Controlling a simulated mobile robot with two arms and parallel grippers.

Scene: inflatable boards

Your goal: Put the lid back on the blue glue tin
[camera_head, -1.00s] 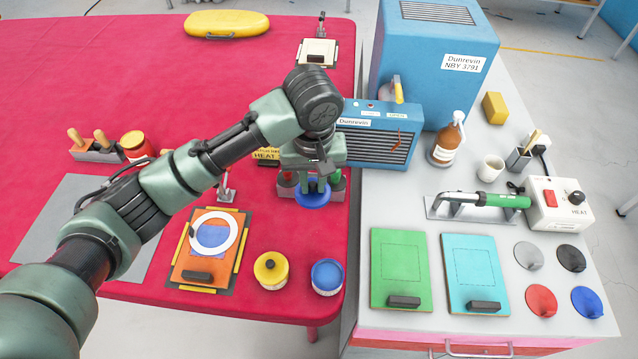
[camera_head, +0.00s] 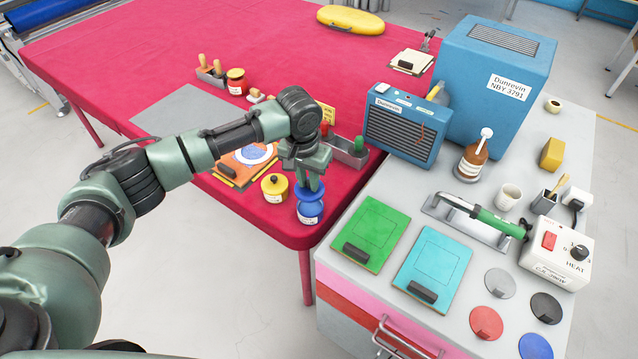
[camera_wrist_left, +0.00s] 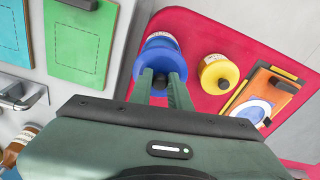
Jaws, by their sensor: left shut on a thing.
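My left gripper (camera_head: 311,183) points down and is shut on the knob of the blue lid (camera_head: 308,194). The lid is roughly level, directly over the blue glue tin (camera_head: 311,216) at the corner of the red table. The tin's blue upper part shows just under the lid; I cannot tell whether they touch. In the left wrist view, the fingers (camera_wrist_left: 160,80) grip the dark knob, and the blue tin (camera_wrist_left: 154,44) shows beyond it. My right gripper is not in view.
A yellow tin (camera_head: 274,187) with its lid on stands close left of the blue tin. An orange board (camera_head: 240,165) lies behind it. A grey tray (camera_head: 346,152) stands behind the gripper. The grey workbench (camera_head: 335,246), with green and cyan boards, is to the right.

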